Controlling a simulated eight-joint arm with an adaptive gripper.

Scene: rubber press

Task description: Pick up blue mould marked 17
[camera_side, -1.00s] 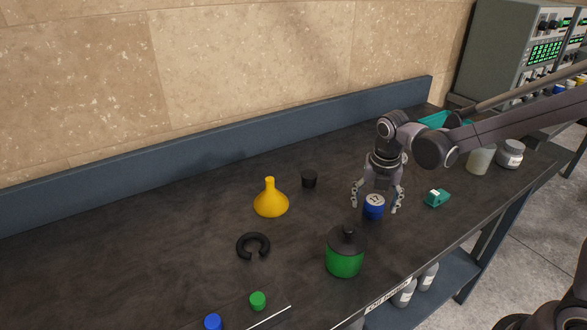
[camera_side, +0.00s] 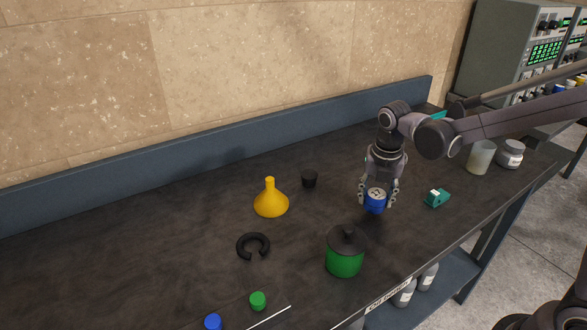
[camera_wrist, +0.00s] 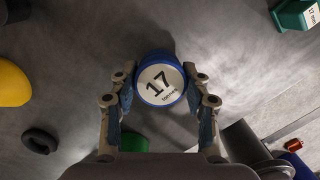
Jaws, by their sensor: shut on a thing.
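The blue mould (camera_side: 375,203) is a short blue cylinder with a white top label. In the wrist view the mould (camera_wrist: 159,82) shows a black 17 on that label. My gripper (camera_side: 377,197) is shut on it, with one finger on each side, and it also shows in the wrist view (camera_wrist: 160,90). The mould is upright on or just above the dark bench; I cannot tell which.
A green pot with a black lid (camera_side: 345,254) stands in front, left of the gripper. A teal block (camera_side: 437,197) lies to the right. A yellow funnel (camera_side: 270,199), a small black cup (camera_side: 309,179) and a black open ring (camera_side: 253,246) are left. Bare bench (camera_side: 150,230) lies further left.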

